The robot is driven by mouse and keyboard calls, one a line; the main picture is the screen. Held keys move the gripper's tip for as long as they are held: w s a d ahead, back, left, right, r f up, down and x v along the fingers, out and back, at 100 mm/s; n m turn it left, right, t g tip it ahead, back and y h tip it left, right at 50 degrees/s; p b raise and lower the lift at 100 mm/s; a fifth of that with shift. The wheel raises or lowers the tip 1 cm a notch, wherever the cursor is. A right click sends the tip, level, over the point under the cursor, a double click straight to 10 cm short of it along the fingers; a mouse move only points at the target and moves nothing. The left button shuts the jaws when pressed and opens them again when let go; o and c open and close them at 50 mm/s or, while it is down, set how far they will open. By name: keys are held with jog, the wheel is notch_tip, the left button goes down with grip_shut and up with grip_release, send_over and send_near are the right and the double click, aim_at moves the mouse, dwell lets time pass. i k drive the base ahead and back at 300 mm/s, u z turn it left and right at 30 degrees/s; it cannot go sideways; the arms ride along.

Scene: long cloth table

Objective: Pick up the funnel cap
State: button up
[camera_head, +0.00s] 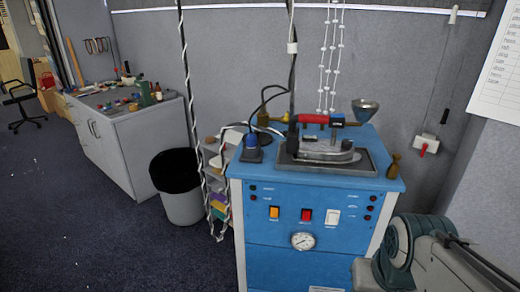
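A small metal funnel-shaped cap (365,108), wide at the top and narrow below, sits at the right rear of the blue machine's top. It is beside a dark fitting at the right end of a red-handled iron (322,148). Whether it rests on the top or on a pipe is hard to tell. No separate lid shows on it. My gripper is not in view. A grey and teal rounded part at the lower right looks like my own arm, and its end is out of sight.
The blue machine (312,215) has switches and a gauge on its front. A blue-topped bottle (251,150) and a small brown wooden piece (393,168) stand on its top. Cords hang above. A bin (182,200) and a cluttered grey cabinet (125,140) stand left. Carpet at the left is open.

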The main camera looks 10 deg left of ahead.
aim_at(264, 139)
jog(key=k, duration=0.3)
jog(key=u, duration=1.55)
jog(key=i, duration=3.55)
jog(key=z, duration=2.5)
